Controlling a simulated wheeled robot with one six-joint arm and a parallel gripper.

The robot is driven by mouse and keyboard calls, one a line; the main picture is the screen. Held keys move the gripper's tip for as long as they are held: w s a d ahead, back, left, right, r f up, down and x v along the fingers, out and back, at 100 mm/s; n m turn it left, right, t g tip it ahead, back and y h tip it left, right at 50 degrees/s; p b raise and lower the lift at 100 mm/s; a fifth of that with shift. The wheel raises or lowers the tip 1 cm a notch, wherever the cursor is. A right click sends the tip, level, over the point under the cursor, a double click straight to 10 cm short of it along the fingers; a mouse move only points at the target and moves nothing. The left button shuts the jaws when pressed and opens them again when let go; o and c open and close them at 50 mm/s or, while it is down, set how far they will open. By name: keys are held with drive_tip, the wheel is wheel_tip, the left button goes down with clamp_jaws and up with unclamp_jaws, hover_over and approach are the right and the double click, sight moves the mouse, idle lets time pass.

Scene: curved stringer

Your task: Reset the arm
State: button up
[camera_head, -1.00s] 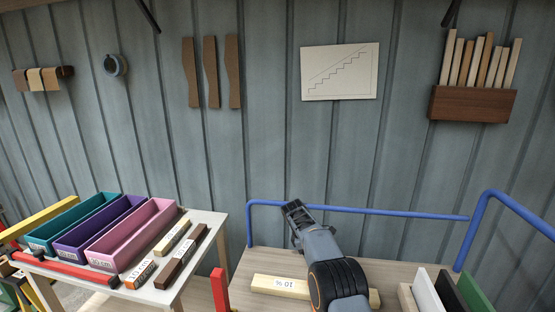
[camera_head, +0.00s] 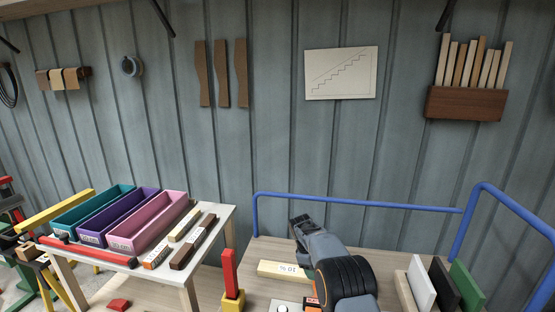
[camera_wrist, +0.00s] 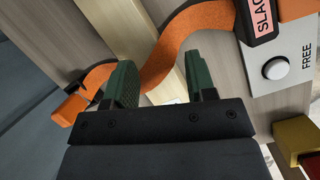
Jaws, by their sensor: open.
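My arm reaches over the right-hand wooden bench (camera_head: 250,290) in the head view. My gripper (camera_head: 298,220) is at its far end, above the bench and near the blue rail. In the wrist view, my gripper (camera_wrist: 163,78) shows two green-padded fingers standing apart with no object clearly held between them. An orange strap (camera_wrist: 160,62) curves past the fingers; whether it touches them I cannot tell. A pale wooden bar with a label (camera_head: 275,269) lies on the bench, partly hidden by my arm.
A blue rail (camera_head: 360,204) edges the bench. A white panel with a FREE button (camera_wrist: 276,68) sits close to my gripper. White, black and green boards (camera_head: 470,285) stand at right. The left table (camera_head: 225,215) holds coloured trays (camera_head: 150,220) and labelled bars.

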drive_tip(key=s+d+r+m+t+y+p, duration=0.1)
drive_tip(key=s+r+m+p, duration=0.4)
drive_tip(key=s+r, duration=1.1)
drive_tip(key=s+d+r+m+t+y+p, duration=0.2)
drive_tip(key=s+r+m+p, duration=0.4)
drive_tip(key=s+r, duration=1)
drive_tip(key=shift+s+t+y+p, duration=0.3)
drive_tip(key=shift+s+t+p, duration=0.6)
drive_tip(key=shift+p, duration=0.85)
